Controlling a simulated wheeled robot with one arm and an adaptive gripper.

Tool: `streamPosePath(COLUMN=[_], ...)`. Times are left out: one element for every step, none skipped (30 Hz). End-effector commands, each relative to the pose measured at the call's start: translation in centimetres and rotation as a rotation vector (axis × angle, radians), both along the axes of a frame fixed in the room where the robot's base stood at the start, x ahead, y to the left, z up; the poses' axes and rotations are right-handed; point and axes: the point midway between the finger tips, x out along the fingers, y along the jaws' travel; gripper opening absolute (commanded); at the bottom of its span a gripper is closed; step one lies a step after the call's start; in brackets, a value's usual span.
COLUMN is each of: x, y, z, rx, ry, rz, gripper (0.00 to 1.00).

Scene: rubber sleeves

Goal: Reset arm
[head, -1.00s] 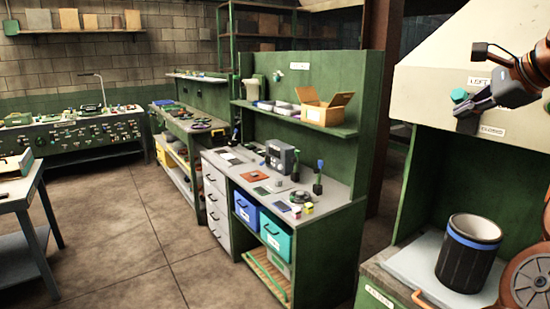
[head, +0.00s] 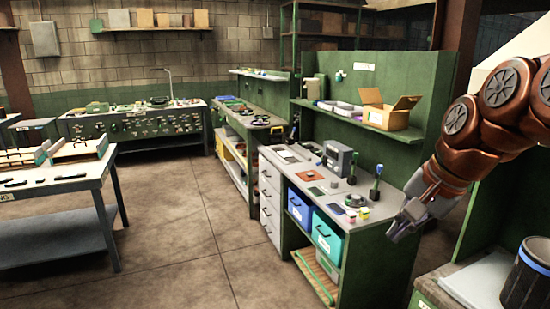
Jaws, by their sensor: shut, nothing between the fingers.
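My gripper (head: 402,226) hangs at the end of my orange-brown arm on the right side of the head view. It points down and to the left, shut and empty. In the picture it overlaps the right end of the green workbench (head: 362,237). No object touches its fingers.
A black bin with a blue band (head: 527,280) stands at the lower right, partly cut off. A grey table (head: 70,190) with trays and tools stands at the left. An open cardboard box (head: 387,112) sits on the bench shelf. The middle floor (head: 190,220) is clear.

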Motion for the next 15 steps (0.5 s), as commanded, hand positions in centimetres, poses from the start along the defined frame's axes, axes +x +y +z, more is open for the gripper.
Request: streamPosePath(x=[-1.2,-1.8,-2.6,-3.3,-3.9,-4.8,-5.5,-6.2,-7.2,-8.0,-8.8,-9.8,-10.7,-11.5,-12.5], y=[1.0,1.4,1.9,2.3,2.7,3.1,3.4,3.7,4.0,4.1,4.3,4.5,4.6,4.7,4.8], z=[-1.4,-2.2,-3.2,-4.1,-4.9,-5.9,-6.7,-7.5,-8.5,-9.4,-10.2,-11.2,-12.0,-12.8,-13.8], rx=[-0.025,-0.039,-0.059,-0.075,-0.088,-0.107,-0.12,-0.132,-0.149,-0.161,-0.172,-0.188,-0.198,-0.208,-0.221], ry=[0.021,0.034,0.048,0.06,0.072,0.083,0.094,0.105,0.12,0.135,0.149,0.163,0.176,0.189,0.202], rz=[0.051,0.081,0.121,0.15,0.179,0.217,0.246,0.275,0.312,0.339,0.367,0.404,0.432,0.459,0.494], gripper=[0.0,0.0,0.0,0.0,0.0,0.0,0.0,0.0,0.0,0.0,0.0,0.0,0.0,0.0,0.0])
